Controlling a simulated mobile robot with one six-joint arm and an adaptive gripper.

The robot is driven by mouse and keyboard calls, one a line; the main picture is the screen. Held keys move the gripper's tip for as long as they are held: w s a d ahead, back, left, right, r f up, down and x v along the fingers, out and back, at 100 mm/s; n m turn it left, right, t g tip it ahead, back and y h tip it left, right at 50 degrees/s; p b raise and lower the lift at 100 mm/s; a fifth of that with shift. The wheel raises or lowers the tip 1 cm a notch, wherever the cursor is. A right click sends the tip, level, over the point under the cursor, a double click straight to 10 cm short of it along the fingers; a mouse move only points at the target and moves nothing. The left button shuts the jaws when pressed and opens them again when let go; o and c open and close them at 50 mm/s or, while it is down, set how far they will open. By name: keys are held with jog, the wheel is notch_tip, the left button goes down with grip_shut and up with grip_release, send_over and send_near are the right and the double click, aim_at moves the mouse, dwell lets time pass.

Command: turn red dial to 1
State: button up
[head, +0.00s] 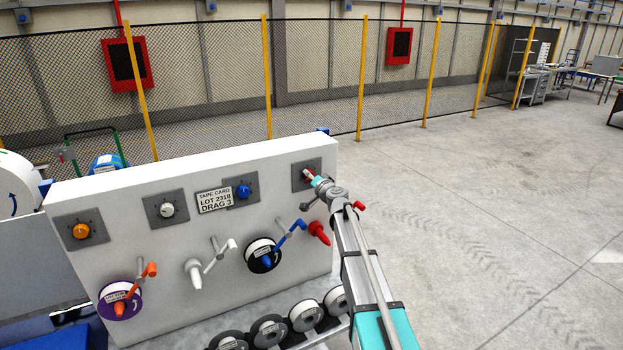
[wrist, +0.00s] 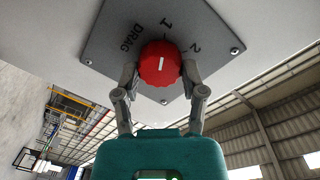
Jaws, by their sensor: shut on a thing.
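The red dial (wrist: 160,65) sits on a grey plate (wrist: 120,45) marked DRAG, 1 and 2. Its white line points up in the wrist view, roughly at the 1; the 2 is to the right. My gripper (wrist: 161,76) has a finger on each side of the dial and is shut on it. In the head view the plate (head: 298,182) is at the top right of the white panel (head: 150,255), and my gripper (head: 313,178) covers most of the dial. Any 3 or further marks are hidden.
Orange (head: 81,231), white (head: 167,210) and blue (head: 243,191) dials line the panel to the left. Below are cranks, reels and a red knob (head: 319,232) close to my arm. A row of rolls (head: 306,315) stands in front. Open floor lies right.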

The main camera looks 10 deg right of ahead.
dwell(0.4)
jog(key=o, duration=1.2)
jog(key=shift+c, duration=0.2)
jog(key=s+d+m+y+b, duration=0.1)
jog(key=s+d+m, duration=0.2)
jog(key=s+m, duration=0.65)
jog(key=s+d+m+y, duration=0.15)
jog(key=s+m, duration=0.25)
jog(key=m, duration=1)
jog(key=s+a+f+n+g+b, duration=0.3)
jog(key=s+a+f+n+g, duration=0.1)
jog(key=f+n, duration=0.4)
jog(key=s+a+f+n+g+b, duration=0.3)
jog(key=s+a+f+n+g, duration=0.1)
jog(key=s+f+n, duration=0.3)
jog(key=shift+s+a+f+n+g+y, duration=0.35)
jog(key=shift+a+f+n, duration=0.3)
jog(key=shift+a+n, duration=0.35)
dwell(0.5)
